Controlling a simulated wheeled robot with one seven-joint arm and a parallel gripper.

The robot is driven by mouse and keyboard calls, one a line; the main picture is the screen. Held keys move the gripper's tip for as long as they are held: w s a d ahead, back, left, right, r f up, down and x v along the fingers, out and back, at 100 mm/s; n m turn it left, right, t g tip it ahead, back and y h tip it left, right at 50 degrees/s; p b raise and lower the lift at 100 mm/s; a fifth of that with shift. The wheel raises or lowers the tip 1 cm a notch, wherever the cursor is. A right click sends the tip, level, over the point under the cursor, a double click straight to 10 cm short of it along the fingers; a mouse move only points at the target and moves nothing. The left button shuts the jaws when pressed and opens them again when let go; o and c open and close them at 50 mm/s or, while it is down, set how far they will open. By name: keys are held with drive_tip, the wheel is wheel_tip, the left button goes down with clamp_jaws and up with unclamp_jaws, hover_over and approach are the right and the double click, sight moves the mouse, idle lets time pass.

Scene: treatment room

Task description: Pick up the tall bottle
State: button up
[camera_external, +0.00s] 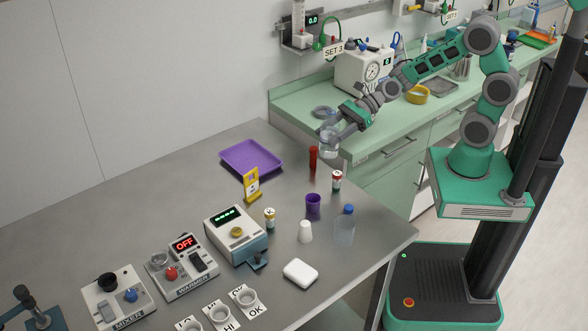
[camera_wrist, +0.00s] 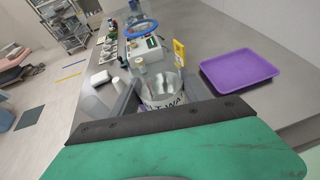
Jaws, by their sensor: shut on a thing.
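My gripper (camera_external: 337,132) is shut on a clear container (camera_external: 330,147) and holds it in the air near the corner of the green counter. In the wrist view the clear container (camera_wrist: 162,98) sits between the fingers, with a white label in dark letters, only partly readable. A clear tall bottle (camera_external: 345,231) with a blue cap stands upright on the grey table near its right edge, apart from my gripper. I cannot tell which of the two the task means.
The grey table holds a purple tray (camera_external: 250,157), a red tube (camera_external: 313,158), a small red-capped vial (camera_external: 336,180), a purple cup (camera_external: 313,206), a white cup (camera_external: 305,232) and a white box (camera_external: 300,272). A yellow sign (camera_external: 251,184) and several devices stand further left.

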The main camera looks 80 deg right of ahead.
drive_tip(key=shift+s+d+r, duration=0.1)
drive_tip(key=shift+s+r, duration=0.3)
drive_tip(key=shift+s, duration=0.4)
idle(0.4)
